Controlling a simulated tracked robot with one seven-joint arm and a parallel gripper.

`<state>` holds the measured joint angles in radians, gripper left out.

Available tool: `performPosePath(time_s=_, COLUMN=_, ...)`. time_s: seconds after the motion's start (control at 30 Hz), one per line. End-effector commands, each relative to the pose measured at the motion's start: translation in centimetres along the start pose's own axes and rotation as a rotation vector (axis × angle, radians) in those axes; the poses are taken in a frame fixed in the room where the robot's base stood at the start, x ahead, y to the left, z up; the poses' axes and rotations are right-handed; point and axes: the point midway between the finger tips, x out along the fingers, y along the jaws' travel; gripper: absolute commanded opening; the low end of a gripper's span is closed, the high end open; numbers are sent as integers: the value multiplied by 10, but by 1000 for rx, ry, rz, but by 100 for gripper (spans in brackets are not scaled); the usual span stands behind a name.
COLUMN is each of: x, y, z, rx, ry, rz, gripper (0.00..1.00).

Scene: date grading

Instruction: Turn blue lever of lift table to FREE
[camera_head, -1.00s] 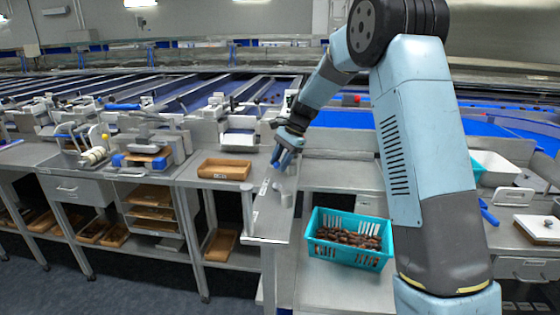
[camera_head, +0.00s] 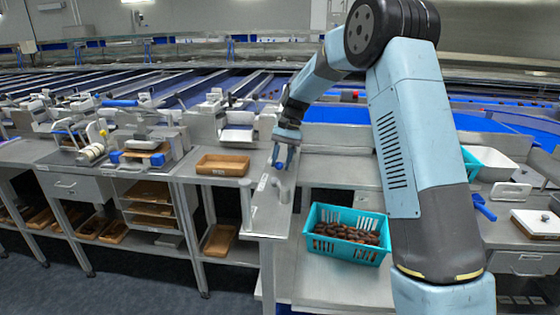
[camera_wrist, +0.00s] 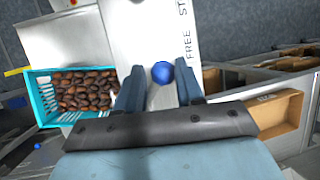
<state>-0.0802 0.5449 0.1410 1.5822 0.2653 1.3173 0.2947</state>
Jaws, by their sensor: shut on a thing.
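The blue lever's round knob (camera_wrist: 162,72) sits between the two fingers of my gripper (camera_wrist: 163,88) in the wrist view. My gripper is shut on it. The blue knob (camera_head: 280,166) also shows small at the fingertips of my gripper (camera_head: 283,162) in the head view. The lift table's narrow grey top (camera_head: 265,217) lies below, with a short grey post close to the lever. The printed words FREE (camera_wrist: 187,45) and a partly cut-off "ST" show on the pale plate beyond the knob, a little right of it. The lever's shaft is mostly hidden.
A turquoise crate (camera_head: 313,217) of dates stands right of the lift table in the head view. A wooden tray (camera_head: 222,166) lies on the bench to the left. A tall grey post (camera_head: 246,200) stands near the table's left edge.

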Motion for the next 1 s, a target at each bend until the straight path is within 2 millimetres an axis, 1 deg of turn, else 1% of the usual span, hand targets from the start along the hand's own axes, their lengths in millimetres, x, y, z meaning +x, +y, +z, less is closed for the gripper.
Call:
performPosePath(time_s=0.03, x=-4, y=3, z=-3, rx=-4, ry=10, rz=3, gripper=7)
performPosePath(time_s=0.57, x=-4, y=3, z=-3, rx=-23, ry=8, rz=10, gripper=7)
performPosePath(time_s=0.6, x=-4, y=3, z=-3, rx=-23, ry=9, rz=10, gripper=41)
performPosePath(time_s=0.77, x=-3, y=2, z=-2, rx=-24, ry=4, rz=10, gripper=56)
performPosePath(time_s=0.8, x=-2, y=2, z=-1, rx=-24, ry=3, rz=10, gripper=58)
performPosePath(time_s=1.0, x=-2, y=1, z=0, rx=-25, ry=-1, rz=10, gripper=58)
